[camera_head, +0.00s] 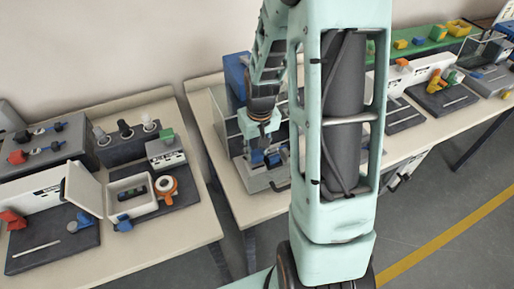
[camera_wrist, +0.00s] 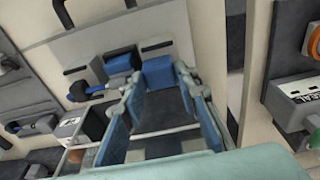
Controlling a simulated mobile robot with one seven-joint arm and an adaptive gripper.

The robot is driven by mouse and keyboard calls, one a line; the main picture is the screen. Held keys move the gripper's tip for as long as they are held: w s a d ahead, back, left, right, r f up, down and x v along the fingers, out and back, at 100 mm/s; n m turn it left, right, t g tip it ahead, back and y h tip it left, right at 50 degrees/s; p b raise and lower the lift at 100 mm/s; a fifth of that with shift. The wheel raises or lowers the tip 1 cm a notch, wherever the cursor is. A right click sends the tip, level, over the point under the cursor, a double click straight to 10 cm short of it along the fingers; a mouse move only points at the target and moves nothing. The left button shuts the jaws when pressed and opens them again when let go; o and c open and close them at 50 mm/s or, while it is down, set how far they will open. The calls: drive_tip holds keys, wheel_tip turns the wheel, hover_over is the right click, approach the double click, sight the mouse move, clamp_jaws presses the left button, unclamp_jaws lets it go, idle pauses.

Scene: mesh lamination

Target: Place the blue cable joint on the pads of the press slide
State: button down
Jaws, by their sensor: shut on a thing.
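My gripper (camera_wrist: 157,78) reaches over the press on the middle table, and its two fingers close on a blue block, which looks like the blue cable joint (camera_wrist: 157,70). A second, darker blue block (camera_wrist: 122,62) sits just left of it. In the head view, my gripper (camera_head: 262,150) is low over the grey press (camera_head: 262,178), with small blue parts at its tips. I cannot tell there which blue part is the joint. The slide pads are not clearly visible, and whether the joint touches them cannot be told.
A black knob with a blue lever (camera_wrist: 80,91) stands left of the fingers. The left table holds a white open box (camera_head: 132,190) and an orange ring (camera_head: 166,187). A gap separates the tables. Dark trays (camera_head: 442,97) and fixtures line the table to the right.

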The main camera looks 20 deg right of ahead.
drive_tip(key=shift+f+b, duration=0.35)
drive_tip(key=shift+f, duration=0.1)
idle(0.3)
drive_tip(key=c, duration=1.4)
unclamp_jaws()
drive_tip(key=shift+r, duration=0.1)
wheel_tip(320, 180, up, 19)
drive_tip(key=s+p, duration=0.1)
drive_tip(key=p, duration=0.4)
drive_tip(key=shift+s, duration=0.3)
